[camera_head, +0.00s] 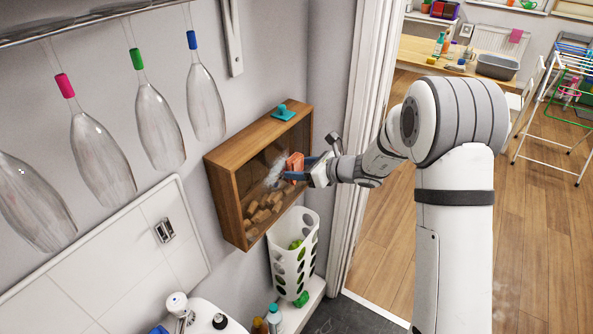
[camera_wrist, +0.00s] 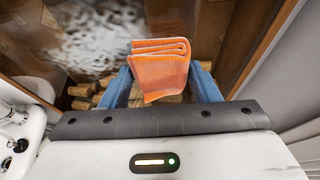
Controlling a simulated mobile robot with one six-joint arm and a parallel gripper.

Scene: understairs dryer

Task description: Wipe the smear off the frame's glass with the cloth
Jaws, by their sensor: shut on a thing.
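The wooden box frame (camera_head: 229,201) hangs on the wall, with its glass front facing right and corks behind it. A whitish smear (camera_head: 275,172) marks the glass. In the wrist view the smear (camera_wrist: 103,42) is a large pale patch up and left of the cloth. The folded orange cloth (camera_head: 295,162) is between the blue fingers of my gripper (camera_head: 294,170). In the wrist view the cloth (camera_wrist: 160,68) stands up from between the fingers, in front of the glass. I cannot tell whether it touches the glass.
A teal object (camera_head: 284,113) sits on top of the frame. A white perforated basket (camera_head: 293,255) hangs below it. Long glass-like shapes (camera_head: 103,160) hang from a rail at left. A door frame (camera_head: 360,140) stands close on the right, with open floor beyond.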

